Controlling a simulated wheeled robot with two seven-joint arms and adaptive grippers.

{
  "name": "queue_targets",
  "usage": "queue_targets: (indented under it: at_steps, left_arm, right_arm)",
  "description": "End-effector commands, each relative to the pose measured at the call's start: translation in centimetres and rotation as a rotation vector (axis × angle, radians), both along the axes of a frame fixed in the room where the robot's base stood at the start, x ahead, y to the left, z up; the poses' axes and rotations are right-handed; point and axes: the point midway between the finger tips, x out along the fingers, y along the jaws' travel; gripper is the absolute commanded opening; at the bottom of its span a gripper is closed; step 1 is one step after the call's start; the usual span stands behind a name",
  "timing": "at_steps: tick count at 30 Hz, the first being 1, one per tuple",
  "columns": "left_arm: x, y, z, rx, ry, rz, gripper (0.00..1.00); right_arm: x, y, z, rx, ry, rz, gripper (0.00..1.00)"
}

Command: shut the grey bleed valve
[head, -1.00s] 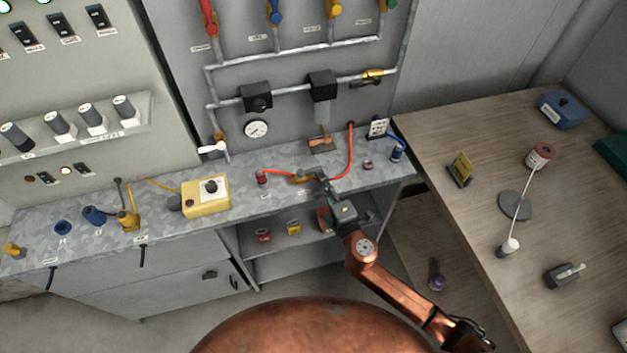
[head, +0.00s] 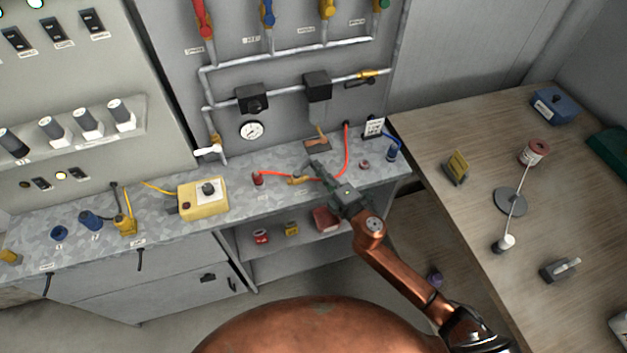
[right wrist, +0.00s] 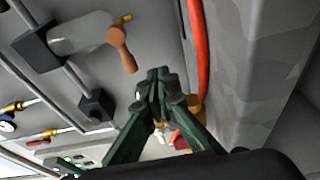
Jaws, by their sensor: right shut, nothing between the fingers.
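A brass valve with a dark grey lever (head: 359,82) sits at the right end of the lower pipe on the back panel; it looks like the grey bleed valve. The lever slants along the pipe, and its exact angle is hard to read. My right gripper (head: 312,163) is shut and empty above the bench, below and left of that valve and clearly apart from it. Its closed fingertips (right wrist: 158,76) also show in the right wrist view, near an orange handle (right wrist: 121,48) under the filter. My left gripper is out of view.
The orange handle (head: 317,139) hangs just above my fingertips. A red hose (head: 347,150) rises beside my gripper. A gauge (head: 252,130), a white-handled valve (head: 207,150) and a yellow box (head: 203,197) lie to the left. A wooden table (head: 420,130) stands at right.

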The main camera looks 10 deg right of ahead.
Motion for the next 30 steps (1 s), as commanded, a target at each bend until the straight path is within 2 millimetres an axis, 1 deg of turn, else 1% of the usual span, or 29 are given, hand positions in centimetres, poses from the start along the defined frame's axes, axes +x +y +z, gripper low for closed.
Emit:
queue_targets:
  at_steps: [6, 12, 30]
  left_arm:
    - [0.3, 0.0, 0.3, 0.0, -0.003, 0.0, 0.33]
    - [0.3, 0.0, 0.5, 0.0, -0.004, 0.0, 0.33]
    - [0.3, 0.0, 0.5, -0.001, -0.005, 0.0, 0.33]
  right_arm:
    - [0.9, 0.3, 0.1, 0.0, 0.0, 0.0, 0.0]
    - [1.3, 0.5, 0.0, -0.001, 0.0, 0.0, 0.0]
    - [1.5, 0.5, 0.0, -0.001, 0.0, 0.0, 0.0]
